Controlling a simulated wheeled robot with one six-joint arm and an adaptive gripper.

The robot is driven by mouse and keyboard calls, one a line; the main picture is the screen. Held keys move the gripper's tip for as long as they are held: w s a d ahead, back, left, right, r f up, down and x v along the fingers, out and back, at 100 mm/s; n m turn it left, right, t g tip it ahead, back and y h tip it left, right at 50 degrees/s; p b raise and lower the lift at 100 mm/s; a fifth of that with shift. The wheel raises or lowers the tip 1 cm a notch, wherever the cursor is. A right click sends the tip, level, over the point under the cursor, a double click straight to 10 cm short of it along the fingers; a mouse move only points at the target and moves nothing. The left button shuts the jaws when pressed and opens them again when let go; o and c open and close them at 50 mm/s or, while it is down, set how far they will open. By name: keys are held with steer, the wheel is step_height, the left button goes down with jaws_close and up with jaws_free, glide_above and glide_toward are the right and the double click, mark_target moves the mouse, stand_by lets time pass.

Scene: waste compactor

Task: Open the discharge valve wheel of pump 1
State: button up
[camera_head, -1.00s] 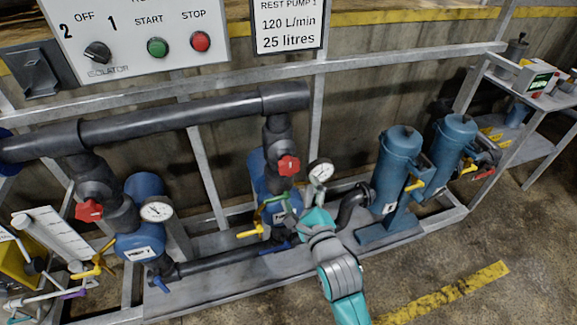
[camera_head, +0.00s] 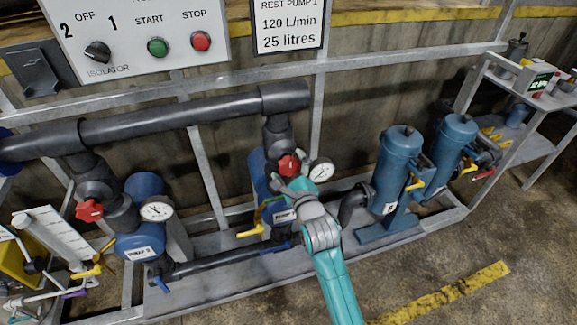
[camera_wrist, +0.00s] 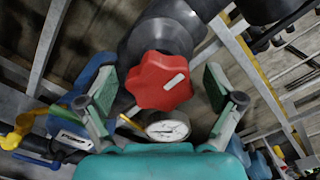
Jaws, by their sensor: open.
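A red lobed valve wheel (camera_head: 289,165) sits on the dark vertical pipe above a blue pump (camera_head: 259,174) in the middle of the head view. In the wrist view the red wheel (camera_wrist: 159,80), with a pale mark on its face, lies between and slightly beyond my spread fingers. My gripper (camera_wrist: 160,92) is open, with green pads on either side of the wheel. I see no clear contact. In the head view my gripper (camera_head: 290,183) is just below and in front of the wheel and hides part of the pump and its label.
A pressure gauge (camera_head: 321,171) stands close right of the wheel; it also shows below the wheel in the wrist view (camera_wrist: 168,126). A second red wheel (camera_head: 89,210) is on the left pump. Blue filter housings (camera_head: 399,160) stand to the right. A grey rail (camera_head: 400,58) crosses above.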

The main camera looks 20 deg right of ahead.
steer(key=shift+c, duration=0.2)
steer(key=c, duration=1.1)
